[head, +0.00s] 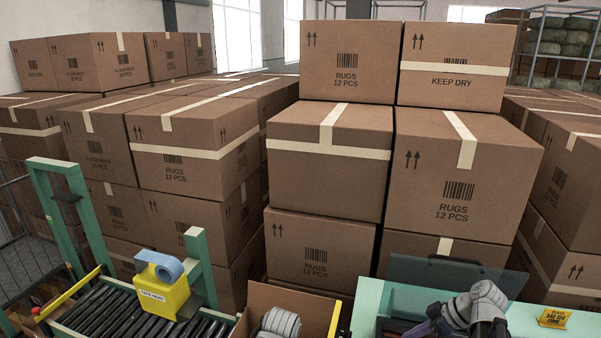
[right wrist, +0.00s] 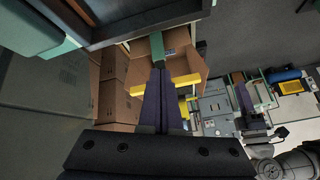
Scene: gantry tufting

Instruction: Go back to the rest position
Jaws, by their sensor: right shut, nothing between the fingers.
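My right gripper (right wrist: 161,70) shows in the right wrist view with its two dark fingers together and nothing between them. In the head view my grey right arm comes in at the bottom right, over the green-edged table. Its dark gripper (head: 422,328) is only partly seen near the bottom edge, beside a tilted dark clear panel (head: 445,272). My left gripper's fingers are not seen in the head view. A grey rounded part shows low in the middle, at an open carton (head: 258,298); I cannot tell what it is.
Stacked rug cartons (head: 328,160) fill the back. A roller conveyor (head: 100,318) with green posts and a yellow tape head (head: 163,285) stands at the lower left. A yellow sign (head: 554,318) is on the table (head: 368,300) at the right. The wrist view shows an open carton (right wrist: 185,65).

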